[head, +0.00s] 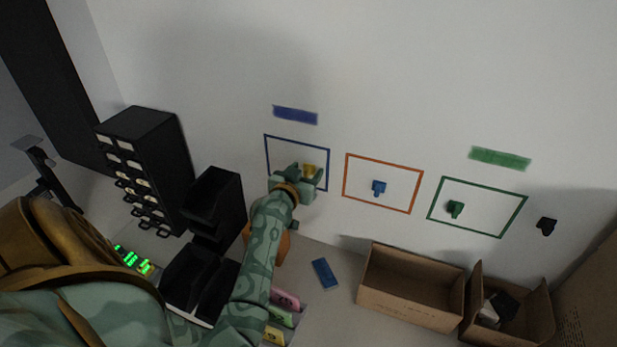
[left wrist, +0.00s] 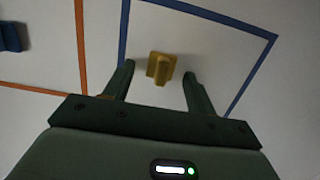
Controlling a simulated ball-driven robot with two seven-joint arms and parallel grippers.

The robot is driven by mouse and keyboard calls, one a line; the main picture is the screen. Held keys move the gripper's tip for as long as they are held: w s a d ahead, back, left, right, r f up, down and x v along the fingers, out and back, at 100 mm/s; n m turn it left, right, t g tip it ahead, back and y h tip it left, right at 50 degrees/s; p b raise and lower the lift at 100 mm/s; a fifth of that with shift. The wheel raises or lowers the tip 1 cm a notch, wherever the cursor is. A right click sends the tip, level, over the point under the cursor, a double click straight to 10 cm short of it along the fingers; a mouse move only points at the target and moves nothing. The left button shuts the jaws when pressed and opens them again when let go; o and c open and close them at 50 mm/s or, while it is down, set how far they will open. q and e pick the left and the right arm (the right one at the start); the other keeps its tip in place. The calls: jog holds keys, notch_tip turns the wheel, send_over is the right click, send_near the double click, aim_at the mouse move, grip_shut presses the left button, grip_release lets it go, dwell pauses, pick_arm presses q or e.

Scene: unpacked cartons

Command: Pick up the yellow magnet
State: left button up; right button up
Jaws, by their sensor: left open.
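The yellow magnet (head: 309,170) is on the white wall inside the blue outlined square (head: 297,140). In the left wrist view the yellow magnet (left wrist: 161,68) sits just ahead of and between the two fingertips, with its grip part pointing towards the gripper. My left gripper (head: 309,178) is open and empty, right by the magnet; in the left wrist view its dark green fingers (left wrist: 157,72) stand on either side, with gaps to the magnet. The gripper partly covers the magnet in the head view. My right gripper is not in view.
A blue magnet (head: 379,187) is in the orange square (head: 384,154), and a green magnet (head: 456,209) is in the green square (head: 479,183). A black magnet (head: 546,226) is further right. Open cartons (head: 410,300) and black bins (head: 213,200) stand below. A blue block (head: 324,273) lies on the surface.

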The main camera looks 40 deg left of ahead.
pick_arm(q)
jog(key=shift+w, duration=0.15)
jog(key=shift+r, duration=0.1)
jog(key=shift+c, duration=0.3)
jog(key=c, duration=1)
